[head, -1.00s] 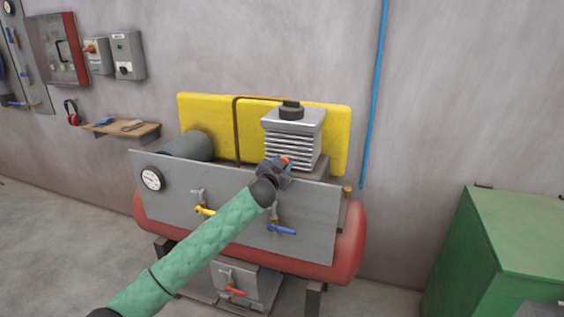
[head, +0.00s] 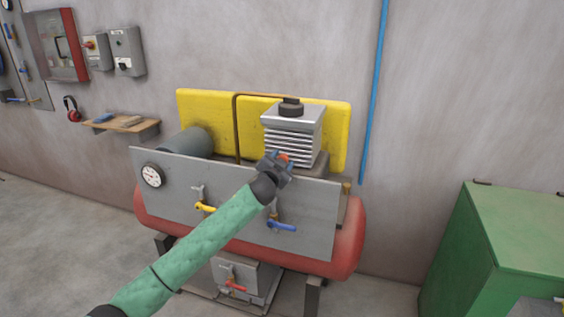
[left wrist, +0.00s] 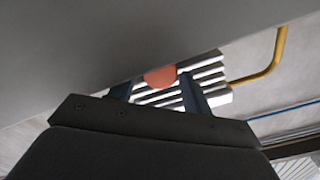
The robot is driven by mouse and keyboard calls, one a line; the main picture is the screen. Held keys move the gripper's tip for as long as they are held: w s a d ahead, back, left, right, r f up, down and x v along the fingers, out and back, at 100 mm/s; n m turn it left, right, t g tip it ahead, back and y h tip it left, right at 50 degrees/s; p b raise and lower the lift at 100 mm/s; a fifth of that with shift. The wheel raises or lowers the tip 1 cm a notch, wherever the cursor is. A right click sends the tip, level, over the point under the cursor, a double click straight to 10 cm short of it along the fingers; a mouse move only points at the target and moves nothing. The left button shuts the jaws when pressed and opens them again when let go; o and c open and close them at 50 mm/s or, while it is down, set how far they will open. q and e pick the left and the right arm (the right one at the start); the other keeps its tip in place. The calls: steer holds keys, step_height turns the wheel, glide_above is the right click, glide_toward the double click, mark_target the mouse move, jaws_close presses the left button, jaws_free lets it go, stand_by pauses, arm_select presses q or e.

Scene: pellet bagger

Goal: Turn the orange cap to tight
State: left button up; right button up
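The orange cap (head: 284,157) is a small round piece in front of the finned compressor block, at the top edge of the grey panel. It also shows in the left wrist view (left wrist: 160,76), partly hidden by a grey surface above it. My left gripper (head: 280,162) is at the cap, with its arm coming from the lower left. In the left wrist view its two dark blue fingers (left wrist: 157,88) stand apart, one on each side of the cap, with gaps visible. The fingers look open and hold nothing. My right gripper is not in view.
The grey panel (head: 168,207) carries a gauge (head: 152,176), a yellow-handled valve (head: 205,208) and a blue-handled valve (head: 282,226). The finned block (head: 291,138) with a black top knob stands behind. A green cabinet (head: 510,235) is at the right. The floor at left is free.

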arm_select(q)
steer(key=shift+o, duration=0.3)
steer(key=shift+f, duration=0.1)
steer(key=shift+a+n+b, duration=0.1)
steer(key=shift+n+b, duration=1.65)
steer(key=shift+n, duration=1.55)
